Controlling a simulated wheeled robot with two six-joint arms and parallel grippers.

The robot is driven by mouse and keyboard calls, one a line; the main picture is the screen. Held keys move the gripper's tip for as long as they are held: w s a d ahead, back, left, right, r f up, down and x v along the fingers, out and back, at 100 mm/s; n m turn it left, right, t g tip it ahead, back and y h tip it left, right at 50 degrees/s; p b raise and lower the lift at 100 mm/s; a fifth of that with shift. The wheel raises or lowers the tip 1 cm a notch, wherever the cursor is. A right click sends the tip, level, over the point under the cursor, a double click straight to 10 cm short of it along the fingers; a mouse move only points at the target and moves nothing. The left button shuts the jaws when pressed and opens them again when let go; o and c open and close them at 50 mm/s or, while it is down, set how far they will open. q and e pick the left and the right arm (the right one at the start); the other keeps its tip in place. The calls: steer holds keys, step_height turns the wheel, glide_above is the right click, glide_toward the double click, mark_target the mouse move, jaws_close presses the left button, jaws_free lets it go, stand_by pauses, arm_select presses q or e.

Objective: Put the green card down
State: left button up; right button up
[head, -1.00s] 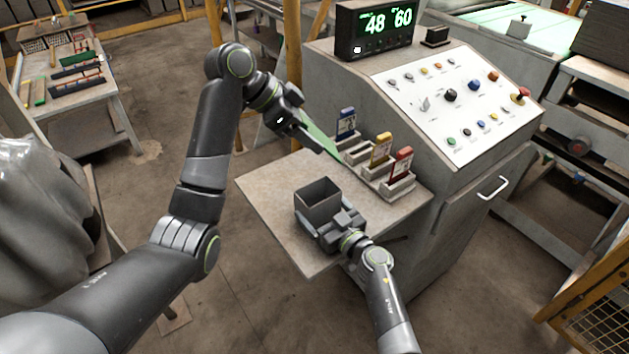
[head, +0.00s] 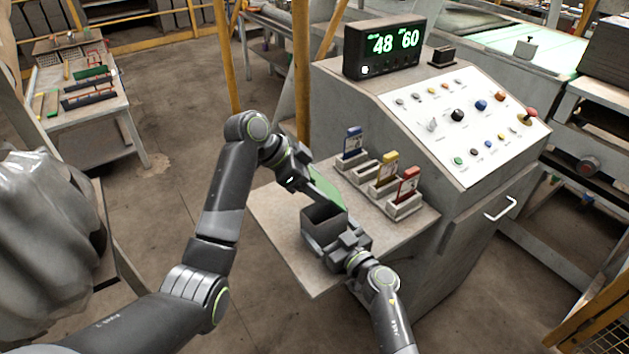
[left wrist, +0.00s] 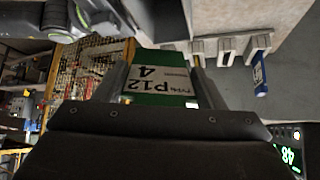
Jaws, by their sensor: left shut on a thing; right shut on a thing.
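My left gripper (head: 304,180) is shut on the green card (head: 326,187). In the left wrist view the card (left wrist: 160,82) sits between the fingers, with a white label reading P12 and 4. In the head view its lower end is at the far rim of a dark open box (head: 322,232); I cannot tell whether they touch. My right gripper (head: 350,249) is shut on the near side of this box, over the shelf. A card rack (head: 368,172) holds a blue card (head: 353,142), a yellow card (head: 387,168) and a red card (head: 408,184). An empty slot lies between blue and yellow.
The shelf (head: 280,222) is bare left of the box. The grey console (head: 440,185) with its sloped button panel (head: 475,115) rises behind the rack. A display (head: 384,46) on top reads 48 and 60. A side table (head: 85,105) stands far left.

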arm_select(q)
steer(key=shift+f, duration=0.45)
steer(key=o, duration=1)
steer(key=shift+r, duration=0.25)
steer(key=v, duration=1.2)
steer(key=shift+r, duration=0.35)
arm_select(e)
steer(key=o, duration=0.9)
steer(key=shift+o, duration=0.2)
